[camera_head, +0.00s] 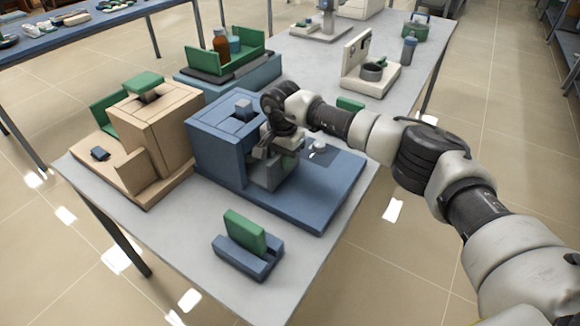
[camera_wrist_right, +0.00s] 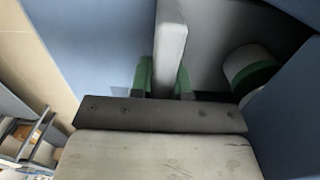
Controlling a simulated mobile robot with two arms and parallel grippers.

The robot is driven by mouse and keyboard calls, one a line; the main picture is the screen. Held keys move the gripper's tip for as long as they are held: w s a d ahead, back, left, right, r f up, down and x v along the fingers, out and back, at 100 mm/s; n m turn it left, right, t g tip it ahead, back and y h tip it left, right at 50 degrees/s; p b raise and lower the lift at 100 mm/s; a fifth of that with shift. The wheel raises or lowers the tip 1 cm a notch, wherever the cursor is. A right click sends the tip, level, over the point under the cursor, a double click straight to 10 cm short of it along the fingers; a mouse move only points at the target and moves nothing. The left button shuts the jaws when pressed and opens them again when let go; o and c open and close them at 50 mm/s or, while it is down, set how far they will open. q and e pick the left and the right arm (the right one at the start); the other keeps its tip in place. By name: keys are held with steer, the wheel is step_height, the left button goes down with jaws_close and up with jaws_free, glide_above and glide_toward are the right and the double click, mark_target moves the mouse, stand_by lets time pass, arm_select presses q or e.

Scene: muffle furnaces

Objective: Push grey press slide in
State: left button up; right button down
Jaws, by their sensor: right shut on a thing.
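The blue press (camera_head: 222,142) stands on the grey table, with a flat blue base reaching out to the right. The grey press slide (camera_head: 264,180) shows as a grey block at the press's open right side, partly hidden by my right gripper (camera_head: 275,148). In the right wrist view, the green finger pads of my right gripper (camera_wrist_right: 164,78) sit on both sides of an upright grey bar (camera_wrist_right: 171,38) of the slide and are shut on it. A grey surface with a white and green round part (camera_wrist_right: 250,68) lies beside it. My left gripper is out of view.
A tan press (camera_head: 160,130) stands close on the left. A small blue holder (camera_head: 250,262) with a green block (camera_head: 245,232) lies at the front. A green tray (camera_head: 250,50) with a brown bottle stands behind.

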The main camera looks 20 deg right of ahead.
steer(key=shift+w+r, duration=0.1)
steer(key=shift+r, duration=0.1)
steer(key=c, duration=1.3)
jaws_free()
steer(key=shift+c, duration=0.2)
steer(key=shift+o, duration=1.3)
steer(key=shift+w+a+f, duration=0.15)
steer(key=shift+a, duration=0.05)
steer(key=shift+d+r, duration=0.1)
steer(key=shift+r, duration=0.1)
step_height(320, 180, up, 10)
steer(key=shift+r+b, duration=0.2)
steer(key=shift+b, duration=0.3)
